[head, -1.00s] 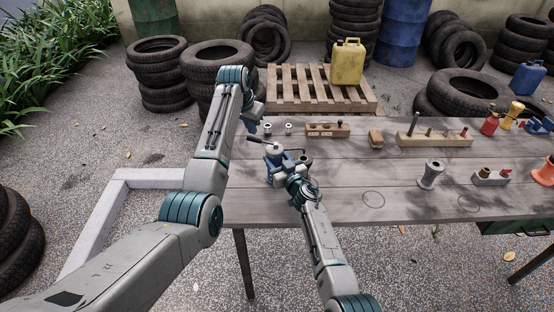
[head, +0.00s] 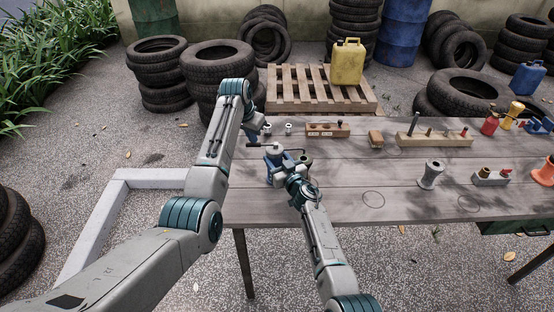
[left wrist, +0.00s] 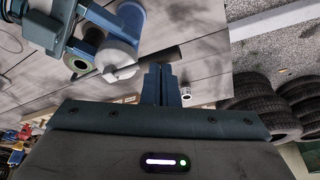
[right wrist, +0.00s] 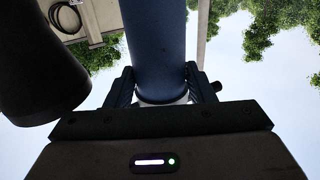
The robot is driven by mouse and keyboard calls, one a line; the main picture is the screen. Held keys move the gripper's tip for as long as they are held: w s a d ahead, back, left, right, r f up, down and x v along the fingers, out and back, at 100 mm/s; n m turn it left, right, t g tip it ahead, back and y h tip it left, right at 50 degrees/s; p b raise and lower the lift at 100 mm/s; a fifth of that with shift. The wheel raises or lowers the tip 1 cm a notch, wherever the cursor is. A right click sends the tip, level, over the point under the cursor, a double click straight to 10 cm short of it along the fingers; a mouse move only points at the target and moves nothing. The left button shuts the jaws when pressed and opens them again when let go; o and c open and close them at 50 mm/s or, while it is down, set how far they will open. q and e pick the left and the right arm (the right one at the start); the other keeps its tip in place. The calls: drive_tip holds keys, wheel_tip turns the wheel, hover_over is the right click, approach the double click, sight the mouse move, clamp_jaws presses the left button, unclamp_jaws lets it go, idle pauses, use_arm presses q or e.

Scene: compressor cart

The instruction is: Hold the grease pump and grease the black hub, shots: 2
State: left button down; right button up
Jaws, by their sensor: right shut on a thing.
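The grease pump (head: 271,170) is blue with a pale lid and a dark lever. It stands upright at the left end of the table, and my right gripper (head: 283,172) is shut on its body. The blue body fills the right wrist view (right wrist: 155,40) between the fingers. The black hub (head: 306,158) stands just right of the pump, partly hidden by my right gripper. My left gripper (head: 263,133) is by the lever's outer end. In the left wrist view its fingers (left wrist: 161,70) are together against or close over the lever (left wrist: 150,60); contact is unclear.
A grey hub (head: 430,174) and an orange hub (head: 546,173) stand farther right. Wooden blocks (head: 327,130) with small parts, a red can (head: 490,124) and yellow bottle line the back. The table's front middle is clear.

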use_arm(q)
drive_tip(key=shift+f, duration=0.25)
drive_tip(key=shift+r, duration=2.1)
wheel_tip(320, 180, up, 5)
idle(0.8)
use_arm(e)
drive_tip(key=o, duration=1.4)
